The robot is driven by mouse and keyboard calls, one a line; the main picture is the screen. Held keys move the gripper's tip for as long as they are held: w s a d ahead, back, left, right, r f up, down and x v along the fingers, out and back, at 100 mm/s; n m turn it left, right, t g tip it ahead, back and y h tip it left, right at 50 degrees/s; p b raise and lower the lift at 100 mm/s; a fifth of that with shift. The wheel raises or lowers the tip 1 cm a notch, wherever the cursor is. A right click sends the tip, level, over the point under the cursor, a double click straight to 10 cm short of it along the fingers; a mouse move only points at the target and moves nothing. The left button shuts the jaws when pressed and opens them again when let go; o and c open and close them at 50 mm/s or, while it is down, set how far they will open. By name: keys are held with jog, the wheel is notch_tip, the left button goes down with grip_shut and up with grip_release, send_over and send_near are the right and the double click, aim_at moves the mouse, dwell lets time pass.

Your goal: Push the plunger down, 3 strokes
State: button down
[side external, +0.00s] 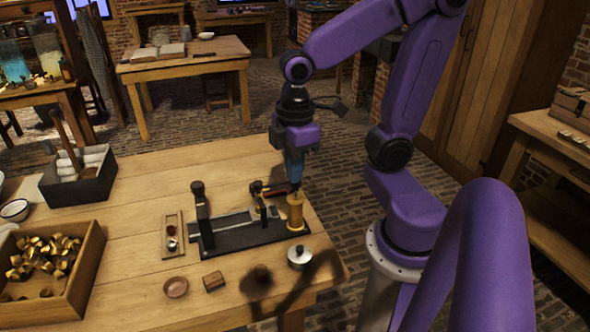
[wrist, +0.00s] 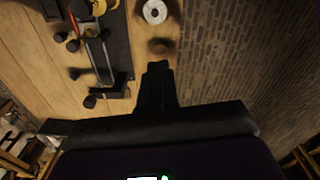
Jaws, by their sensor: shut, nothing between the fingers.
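A yellow wooden upright cylinder (side external: 295,212) with flared ends stands at the right end of a black base plate (side external: 235,240) on the table. It looks like the plunger; any rod is too small to make out. My gripper (side external: 299,186) points downward, its shut fingertips near the top of the cylinder in the side view. Whether they touch it, or are apart in depth, I cannot tell. In the wrist view my gripper (wrist: 158,70) shows as narrow, closed dark fingers with nothing between them. There the black base (wrist: 118,55) lies to their left.
A silver lidded pot (side external: 299,257) stands in front of the cylinder. A brown cup (side external: 262,275), small wooden block (side external: 213,281) and saucer (side external: 176,287) lie along the front edge. A dark post (side external: 201,203) rises at the base's left end. A crate (side external: 85,285) of brass pieces stands left.

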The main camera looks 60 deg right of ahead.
jog(key=w+d+r+m, duration=0.1)
jog(key=w+d+r, duration=0.1)
jog(key=w+d, duration=0.3)
jog(key=r+m, duration=0.1)
jog(key=r, duration=0.1)
send_over(296, 184)
jog(key=w+d, duration=0.1)
jog(key=d, duration=0.1)
jog(key=shift+a+f, duration=0.2)
jog(key=shift+a, duration=0.05)
jog(key=shift+f, duration=0.15)
notch_tip(296, 184, down, 14)
jog(key=shift+r, duration=0.1)
dwell(0.5)
